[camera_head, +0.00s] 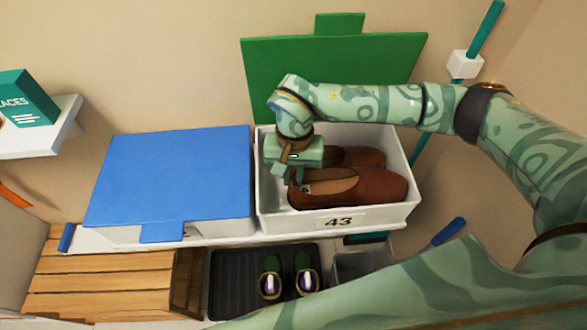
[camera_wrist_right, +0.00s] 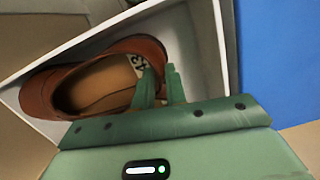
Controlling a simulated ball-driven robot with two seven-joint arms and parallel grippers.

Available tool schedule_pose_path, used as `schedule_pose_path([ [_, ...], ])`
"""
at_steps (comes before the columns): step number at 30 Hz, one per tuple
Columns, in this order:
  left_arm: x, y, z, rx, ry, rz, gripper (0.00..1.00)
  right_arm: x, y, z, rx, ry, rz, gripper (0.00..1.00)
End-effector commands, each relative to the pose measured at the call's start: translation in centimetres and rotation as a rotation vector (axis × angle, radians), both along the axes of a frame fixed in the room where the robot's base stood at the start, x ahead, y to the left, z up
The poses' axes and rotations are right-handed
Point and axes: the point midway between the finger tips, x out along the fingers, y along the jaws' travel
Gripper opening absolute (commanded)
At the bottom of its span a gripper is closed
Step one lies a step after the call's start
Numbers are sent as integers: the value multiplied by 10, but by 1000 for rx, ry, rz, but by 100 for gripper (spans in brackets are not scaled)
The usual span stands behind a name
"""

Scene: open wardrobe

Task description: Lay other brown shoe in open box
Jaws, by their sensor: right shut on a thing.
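The open white box (camera_head: 383,217), labelled 43, stands on the shelf with its green lid (camera_head: 335,62) raised behind it. A brown shoe (camera_head: 370,187) lies inside along the front wall, toe to the right. The other brown shoe (camera_head: 362,155) lies behind it, partly hidden. My right gripper (camera_head: 287,176) is over the box's left end, shut on the heel of the front shoe. In the right wrist view, the fingers (camera_wrist_right: 160,88) are at the heel of this shoe (camera_wrist_right: 40,92), beside a 43 mark on its insole. Whether its sole touches the floor is hidden. My left gripper is not in view.
A closed box with a blue lid (camera_head: 170,175) stands directly left of the white box. A teal box (camera_head: 25,100) sits on a small shelf at the left. A teal pole stands at the right.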

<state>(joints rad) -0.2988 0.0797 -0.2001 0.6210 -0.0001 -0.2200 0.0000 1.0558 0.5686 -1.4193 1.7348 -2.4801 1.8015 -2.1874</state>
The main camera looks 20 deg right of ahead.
Motion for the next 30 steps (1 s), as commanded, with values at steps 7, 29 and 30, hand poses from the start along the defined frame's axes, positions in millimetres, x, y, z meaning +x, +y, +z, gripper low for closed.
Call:
schedule_pose_path([
  [7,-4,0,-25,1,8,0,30,0,0,-33,0,0,0,0],
  [29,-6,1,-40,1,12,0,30,0,0,-56,1,0,0,22],
  [30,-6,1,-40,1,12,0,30,0,0,-56,1,0,0,33],
])
